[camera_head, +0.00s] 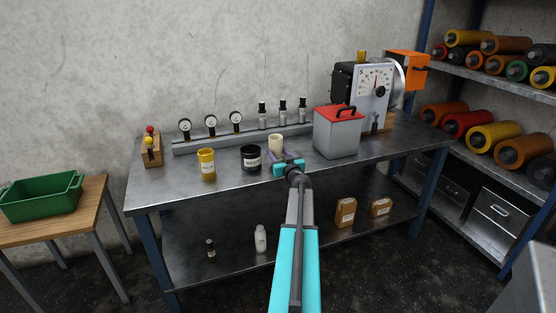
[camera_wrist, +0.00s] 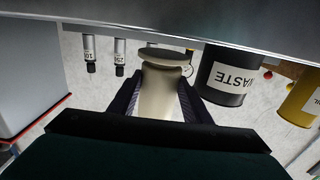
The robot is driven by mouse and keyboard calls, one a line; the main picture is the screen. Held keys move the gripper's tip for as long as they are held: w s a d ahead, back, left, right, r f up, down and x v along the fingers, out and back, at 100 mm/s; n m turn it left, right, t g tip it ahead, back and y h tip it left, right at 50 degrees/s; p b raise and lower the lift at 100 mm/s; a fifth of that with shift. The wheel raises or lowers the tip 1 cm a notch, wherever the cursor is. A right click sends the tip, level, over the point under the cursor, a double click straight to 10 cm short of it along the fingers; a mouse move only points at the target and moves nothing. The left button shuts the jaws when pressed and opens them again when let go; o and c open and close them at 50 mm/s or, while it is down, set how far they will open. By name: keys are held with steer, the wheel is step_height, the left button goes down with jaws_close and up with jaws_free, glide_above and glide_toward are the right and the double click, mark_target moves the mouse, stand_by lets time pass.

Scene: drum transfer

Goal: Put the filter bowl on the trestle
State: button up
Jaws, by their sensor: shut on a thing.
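The filter bowl, a cream, round vessel (camera_head: 275,142), is at the front middle of the steel bench. My gripper (camera_head: 279,157) is shut on it from the front. In the wrist view the picture is upside down, and the bowl (camera_wrist: 160,92) sits between the two dark fingers of my gripper (camera_wrist: 160,100), with its wider flat end beyond them. I cannot tell whether it touches the bench top. The trestle, a wooden-topped table with grey legs (camera_head: 60,222), stands at the left, apart from the bench.
A green crate (camera_head: 40,197) covers much of the trestle top. On the steel bench (camera_head: 165,190), a black waste pot (camera_head: 251,158) and a yellow pot (camera_head: 206,165) stand left of the bowl. A red-lidded grey box (camera_head: 337,140) stands to its right. Gauges line the back.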

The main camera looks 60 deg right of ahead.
steer(key=shift+f, duration=1.2)
steer(key=shift+f, duration=0.1)
steer(key=o, duration=1.5)
steer(key=shift+s+f, duration=0.1)
steer(key=shift+o, duration=0.2)
steer(key=v, duration=1.2)
